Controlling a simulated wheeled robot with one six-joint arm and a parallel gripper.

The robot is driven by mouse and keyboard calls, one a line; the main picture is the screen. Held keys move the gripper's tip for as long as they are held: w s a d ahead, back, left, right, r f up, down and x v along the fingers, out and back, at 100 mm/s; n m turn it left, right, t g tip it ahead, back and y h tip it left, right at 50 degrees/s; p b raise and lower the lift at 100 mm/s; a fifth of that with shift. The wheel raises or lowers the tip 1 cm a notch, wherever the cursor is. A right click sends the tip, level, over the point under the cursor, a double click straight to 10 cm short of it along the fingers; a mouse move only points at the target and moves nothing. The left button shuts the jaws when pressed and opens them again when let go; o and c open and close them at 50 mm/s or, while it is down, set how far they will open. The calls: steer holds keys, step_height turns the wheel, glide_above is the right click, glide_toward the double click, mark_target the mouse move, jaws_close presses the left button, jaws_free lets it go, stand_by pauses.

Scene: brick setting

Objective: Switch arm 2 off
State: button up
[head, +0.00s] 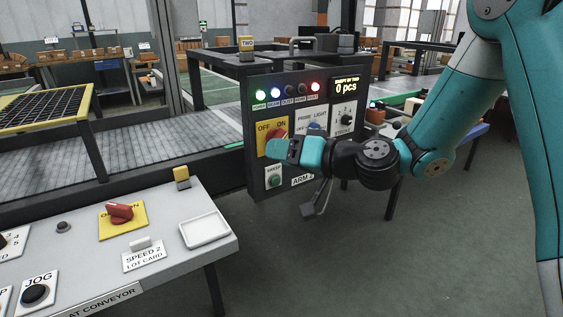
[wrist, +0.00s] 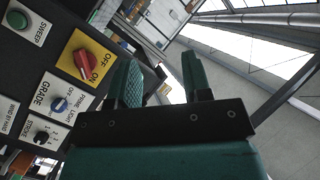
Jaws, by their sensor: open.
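The ARM 2 panel (head: 262,95) is a dark upright box in the middle of the head view. Its yellow OFF/ON plate (head: 264,131) carries a red rotary switch (head: 277,134), partly hidden behind my gripper (head: 281,149). In the wrist view, the red switch (wrist: 84,65) shows clearly on its yellow plate (wrist: 77,41), with its lower end close to the word ON. My gripper (wrist: 161,76) is open and empty there, to the right of the switch and apart from it.
The panel also has a green SWEEP button (wrist: 17,19), a blue GRADE knob (wrist: 58,104) and a black STROKE knob (wrist: 42,137). A front console (head: 183,262) has another red switch (head: 120,212) on yellow.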

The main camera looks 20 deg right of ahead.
steer(key=w+d+f+m+t+h+b, duration=0.2)
steer(key=w+d+f+m+t+h, duration=0.5)
steer(key=d, duration=0.4)
steer(key=shift+g+y, duration=0.5)
steer(key=shift+g, duration=0.2)
steer(key=shift+f+p+x, duration=0.15)
steer(key=shift+p+x, duration=3.7)
steer(key=shift+x, duration=0.35)
steer(key=shift+f+p+x, duration=0.15)
steer(key=shift+p+x, duration=3.7)
steer(key=shift+x, duration=0.3)
steer(key=shift+a, duration=0.15)
jaws_close()
